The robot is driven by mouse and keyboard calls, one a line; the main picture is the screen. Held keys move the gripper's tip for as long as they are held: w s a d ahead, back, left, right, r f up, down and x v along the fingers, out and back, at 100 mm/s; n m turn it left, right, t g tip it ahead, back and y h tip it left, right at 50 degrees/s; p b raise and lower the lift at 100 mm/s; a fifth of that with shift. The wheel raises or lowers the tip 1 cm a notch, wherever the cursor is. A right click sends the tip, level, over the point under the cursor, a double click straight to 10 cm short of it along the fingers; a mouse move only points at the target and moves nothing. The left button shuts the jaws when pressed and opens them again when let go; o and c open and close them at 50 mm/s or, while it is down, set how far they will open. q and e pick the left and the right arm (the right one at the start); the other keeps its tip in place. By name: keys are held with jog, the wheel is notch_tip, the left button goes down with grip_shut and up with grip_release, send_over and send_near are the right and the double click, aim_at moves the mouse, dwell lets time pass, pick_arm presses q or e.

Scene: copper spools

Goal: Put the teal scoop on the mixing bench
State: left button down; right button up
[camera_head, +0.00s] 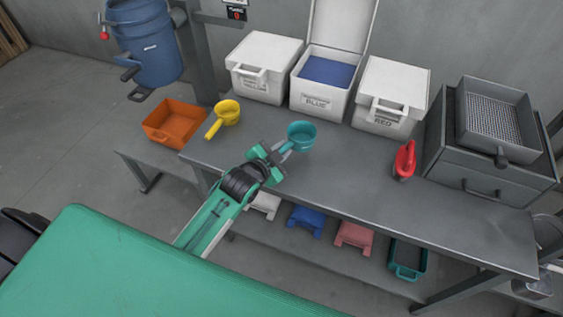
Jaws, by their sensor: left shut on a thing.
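The teal scoop (302,134) has a round cup and a short handle and shows in the head view over the grey mixing bench (340,185). My left gripper (279,152) is shut on the scoop's handle, with the cup pointing away to the upper right. I cannot tell whether the cup touches the bench top or is held just above it. My right gripper is not in view.
A yellow scoop (227,113) and an orange tray (174,121) are to the left. White boxes (262,68) line the back. A red scoop (404,161) and a sieve (494,118) on a drawer unit (483,187) are right. The bench middle is clear.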

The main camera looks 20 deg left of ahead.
pick_arm(q)
jog(key=shift+f, duration=2.85)
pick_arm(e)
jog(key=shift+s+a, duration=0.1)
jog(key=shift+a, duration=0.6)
pick_arm(q)
jog(key=shift+f, duration=0.1)
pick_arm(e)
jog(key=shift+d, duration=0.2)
pick_arm(q)
jog(key=c, duration=1.3)
grip_release()
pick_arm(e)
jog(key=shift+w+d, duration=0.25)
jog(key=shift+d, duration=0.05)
